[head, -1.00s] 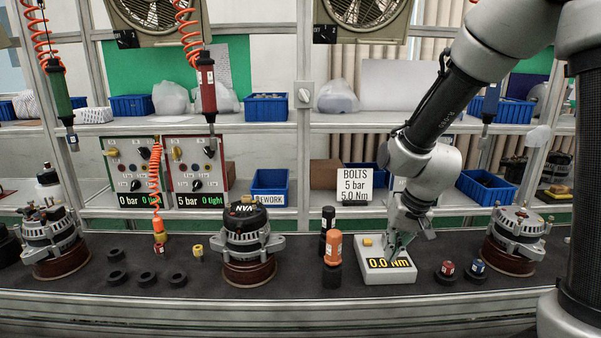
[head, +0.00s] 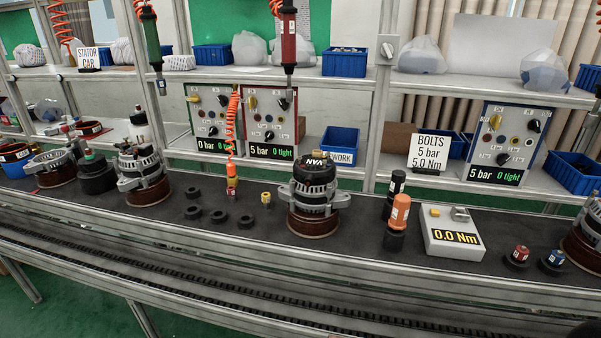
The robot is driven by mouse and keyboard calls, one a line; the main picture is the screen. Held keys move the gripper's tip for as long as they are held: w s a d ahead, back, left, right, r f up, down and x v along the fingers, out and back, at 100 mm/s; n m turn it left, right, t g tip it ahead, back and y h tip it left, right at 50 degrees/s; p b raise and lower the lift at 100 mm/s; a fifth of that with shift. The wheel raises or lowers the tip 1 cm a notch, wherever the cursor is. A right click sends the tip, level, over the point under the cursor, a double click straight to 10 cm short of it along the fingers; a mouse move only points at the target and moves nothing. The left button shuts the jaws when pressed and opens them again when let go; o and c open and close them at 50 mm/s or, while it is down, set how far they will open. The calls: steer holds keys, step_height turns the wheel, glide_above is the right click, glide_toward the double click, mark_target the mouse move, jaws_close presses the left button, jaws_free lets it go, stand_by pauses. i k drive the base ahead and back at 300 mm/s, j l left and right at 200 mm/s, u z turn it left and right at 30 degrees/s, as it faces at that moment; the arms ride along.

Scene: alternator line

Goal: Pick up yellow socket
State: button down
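A small yellow socket (head: 265,199) stands upright on the dark bench mat, left of the middle alternator (head: 314,190). It is close to the right of an orange-and-yellow tool end (head: 232,190) on a coiled orange hose. My gripper is out of view, so its state does not show.
Several black rings (head: 219,216) lie on the mat left of and in front of the socket. Right of the alternator stand an orange-topped tool (head: 400,213) and a torque tester (head: 452,232) reading 0.0 Nm.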

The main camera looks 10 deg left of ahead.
mark_target(265, 197)
steer(key=u, duration=1.45)
steer(key=j+z, duration=0.1)
steer(key=z, duration=0.5)
steer(key=i+j+z, duration=0.15)
steer(key=j+z, duration=0.25)
steer(key=j, duration=0.15)
steer(key=j+z, duration=0.35)
steer(key=j, duration=0.2)
steer(key=i+j, duration=0.1)
steer(key=j, duration=0.35)
steer(key=i+j, duration=0.1)
steer(key=j, duration=0.3)
steer(key=i+j+z, duration=0.1)
steer(key=j, duration=0.35)
steer(key=i, duration=0.25)
